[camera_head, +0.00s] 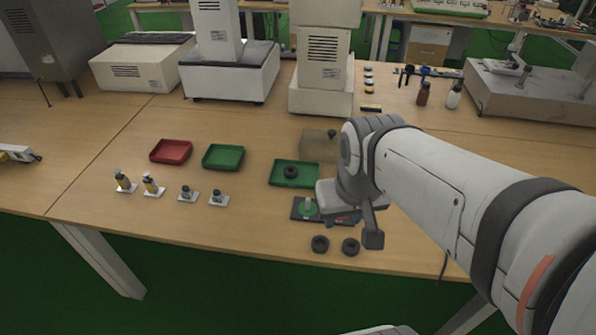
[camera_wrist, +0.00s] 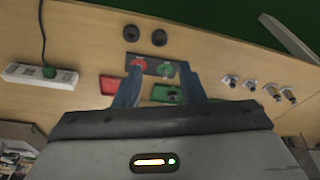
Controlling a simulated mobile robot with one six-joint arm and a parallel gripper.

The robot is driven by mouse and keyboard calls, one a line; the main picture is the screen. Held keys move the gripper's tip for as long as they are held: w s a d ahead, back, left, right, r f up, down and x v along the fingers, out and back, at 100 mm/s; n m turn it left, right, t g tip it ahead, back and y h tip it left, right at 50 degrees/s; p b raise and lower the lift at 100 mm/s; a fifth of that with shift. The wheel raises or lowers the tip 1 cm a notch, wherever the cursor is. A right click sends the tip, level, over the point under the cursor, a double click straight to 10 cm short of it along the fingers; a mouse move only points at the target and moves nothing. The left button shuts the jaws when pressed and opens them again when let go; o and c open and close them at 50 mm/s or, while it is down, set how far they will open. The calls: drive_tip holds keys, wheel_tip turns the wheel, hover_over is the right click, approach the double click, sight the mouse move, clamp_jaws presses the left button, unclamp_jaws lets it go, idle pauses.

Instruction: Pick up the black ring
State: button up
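Two black rings lie flat on the wooden table near its front edge, a left one (camera_head: 320,244) and a right one (camera_head: 351,246). They also show near the top of the wrist view, one (camera_wrist: 131,33) beside the other (camera_wrist: 159,38). Another black ring (camera_head: 290,172) lies in a green tray (camera_head: 275,180). A dark plate (camera_head: 299,213) with a green round part is behind the two front rings; the wrist view shows a red round part on it too. My gripper (camera_wrist: 158,75) is open and empty, its fingers apart above the table. In the head view my arm hides part of the plate.
A red tray (camera_head: 171,151) and a second green tray (camera_head: 223,156) sit to the left. Several small parts on white bases, such as one (camera_head: 188,193), stand left of the plate. A white power strip (camera_wrist: 38,77) shows in the wrist view. The table's front left is clear.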

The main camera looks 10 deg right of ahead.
drive_tip(key=shift+o, duration=0.6)
drive_tip(key=shift+d, duration=0.1)
drive_tip(key=o, duration=0.6)
drive_tip(key=w+f+m+b, duration=0.1)
drive_tip(key=w+f, duration=0.1)
drive_tip(key=f, duration=0.1)
drive_tip(key=w+f+m+g+b, duration=0.1)
drive_tip(key=w+f+b, duration=0.1)
drive_tip(key=w+f, duration=0.1)
drive_tip(key=w+d+f+m+b, duration=0.1)
drive_tip(key=w+f+b, duration=0.1)
drive_tip(key=w+f, duration=0.1)
drive_tip(key=shift+f, duration=0.5)
drive_tip(key=m+g+b, duration=0.2)
drive_tip(key=m+b, duration=0.2)
hover_over(321, 244)
wheel_tip(321, 244, down, 12)
drive_tip(key=r, duration=0.1)
drive_tip(key=shift+f, duration=4.35)
